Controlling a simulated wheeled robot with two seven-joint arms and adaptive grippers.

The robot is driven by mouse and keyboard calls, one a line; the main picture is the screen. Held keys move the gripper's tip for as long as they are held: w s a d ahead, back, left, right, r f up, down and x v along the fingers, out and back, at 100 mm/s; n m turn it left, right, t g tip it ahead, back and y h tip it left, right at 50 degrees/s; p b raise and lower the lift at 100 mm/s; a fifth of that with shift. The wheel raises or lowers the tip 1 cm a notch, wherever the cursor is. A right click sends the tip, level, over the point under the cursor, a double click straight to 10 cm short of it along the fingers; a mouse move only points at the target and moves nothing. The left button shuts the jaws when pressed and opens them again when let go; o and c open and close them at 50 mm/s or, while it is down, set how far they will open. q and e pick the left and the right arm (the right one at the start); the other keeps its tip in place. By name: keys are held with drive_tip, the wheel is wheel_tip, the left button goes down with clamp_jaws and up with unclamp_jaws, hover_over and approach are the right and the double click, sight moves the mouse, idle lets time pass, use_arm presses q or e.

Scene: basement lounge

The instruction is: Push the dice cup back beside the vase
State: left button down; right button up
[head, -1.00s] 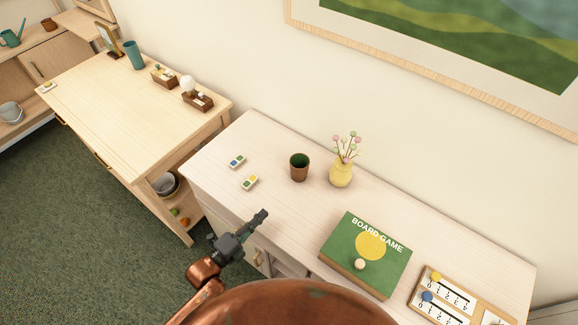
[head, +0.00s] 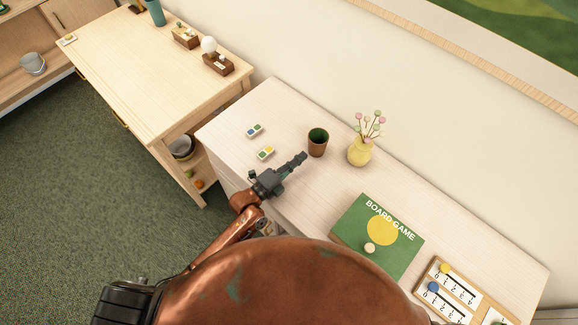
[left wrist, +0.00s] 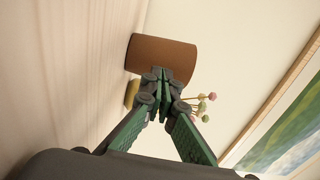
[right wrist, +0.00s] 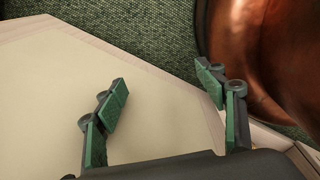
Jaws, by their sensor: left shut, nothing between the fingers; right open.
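The brown dice cup (head: 318,143) with a green inside stands upright on the pale cabinet top. The yellow vase (head: 359,152) with pink and green flowers stands to its right, with a gap between them. My left gripper (head: 303,158) is shut and empty, its tips just in front of the cup; I cannot tell whether they touch. In the left wrist view the cup (left wrist: 162,55) is straight beyond the closed fingertips (left wrist: 163,78), and the vase (left wrist: 131,94) is partly hidden behind it. My right gripper (right wrist: 165,85) is open and empty, showing only in the right wrist view.
Two domino-like tiles (head: 265,153) lie left of the cup. A green board game box (head: 378,240) and a wooden scoring board (head: 452,290) lie to the right. The wall is behind. A wooden desk (head: 160,85) stands at the left.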

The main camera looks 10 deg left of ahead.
sight(323, 140)
use_arm(q)
drive_tip(key=shift+x, duration=1.2)
drive_tip(key=shift+w+d, duration=0.15)
use_arm(e)
drive_tip(key=shift+s+a, duration=0.15)
drive_tip(key=shift+a, duration=0.3)
use_arm(q)
drive_tip(key=b+x, duration=0.1)
drive_tip(key=x, duration=0.6)
drive_tip(key=shift+w+d, duration=0.4)
drive_tip(key=shift+w, duration=0.05)
use_arm(e)
drive_tip(key=shift+s+d+f, duration=0.2)
drive_tip(key=shift+d+f, duration=0.2)
drive_tip(key=shift+f, duration=0.1)
use_arm(q)
drive_tip(key=shift+s+a, duration=0.1)
drive_tip(key=shift+s+a, duration=0.1)
drive_tip(key=shift+a, duration=0.05)
drive_tip(key=p+v, duration=0.2)
drive_tip(key=v, duration=1.1)
drive_tip(key=shift+s+a, duration=0.15)
drive_tip(key=shift+s, duration=0.1)
use_arm(e)
drive_tip(key=shift+a+r, duration=0.3)
drive_tip(key=shift+r, duration=0.65)
